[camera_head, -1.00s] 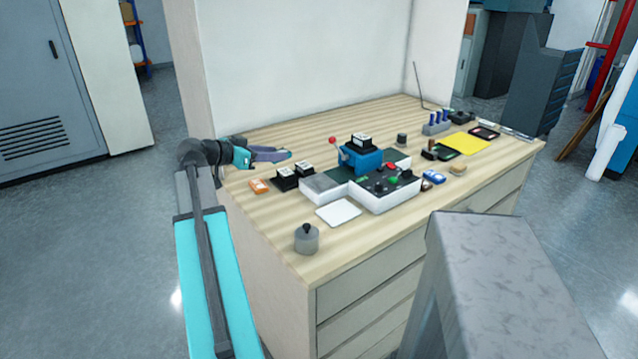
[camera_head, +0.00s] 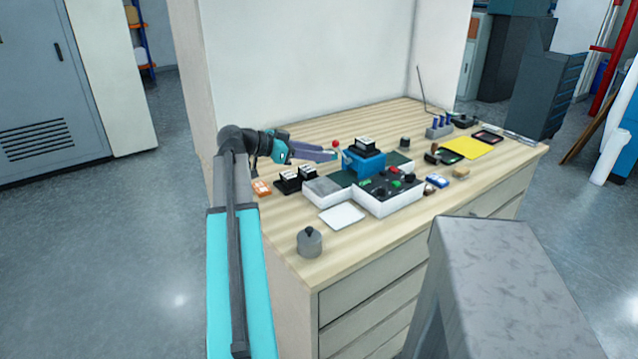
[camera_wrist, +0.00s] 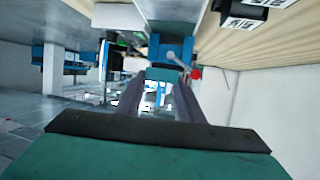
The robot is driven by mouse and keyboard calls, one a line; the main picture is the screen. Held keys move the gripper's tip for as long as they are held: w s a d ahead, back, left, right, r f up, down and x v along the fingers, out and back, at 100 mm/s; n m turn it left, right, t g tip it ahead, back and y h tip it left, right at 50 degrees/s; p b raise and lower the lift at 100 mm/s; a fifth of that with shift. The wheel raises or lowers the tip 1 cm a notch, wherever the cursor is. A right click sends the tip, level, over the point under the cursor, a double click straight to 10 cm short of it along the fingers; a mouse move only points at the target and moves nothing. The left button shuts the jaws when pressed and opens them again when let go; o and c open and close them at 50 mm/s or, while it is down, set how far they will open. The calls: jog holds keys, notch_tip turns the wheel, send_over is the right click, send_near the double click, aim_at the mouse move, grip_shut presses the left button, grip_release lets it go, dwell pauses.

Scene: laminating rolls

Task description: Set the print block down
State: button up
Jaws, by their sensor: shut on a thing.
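My gripper (camera_head: 333,155) reaches in over the back left of the worktop, beside the blue press (camera_head: 363,162). Its fingers are shut on a small teal-blue piece, seemingly the print block (camera_wrist: 165,74), at the fingertips in the wrist view. Most of the piece is hidden and its face cannot be read. It is held above the worktop. The press carries a black block with a white label (camera_head: 366,143) on top. A lever with a red knob (camera_head: 335,144) stands close by the fingertips; whether they touch cannot be told.
Black blocks with white labels (camera_head: 288,183) sit left of a grey-topped white box (camera_head: 322,190). A control box (camera_head: 390,200), a white card (camera_head: 342,216) and a lidded grey pot (camera_head: 309,242) stand nearer the front.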

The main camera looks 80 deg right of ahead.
send_over(317, 187)
jog(key=shift+f, duration=2.15)
notch_tip(317, 187, down, 2)
jog(key=shift+p, duration=0.45)
jog(key=shift+f, duration=1.3)
jog(key=shift+f+b, duration=0.2)
jog(key=shift+b, duration=0.2)
jog(key=o, duration=1)
jog(key=shift+r+p, duration=0.1)
jog(key=shift+p, duration=0.65)
jog(key=b+v, duration=0.3)
jog(key=v, duration=1.1)
jog(key=shift+d, duration=0.15)
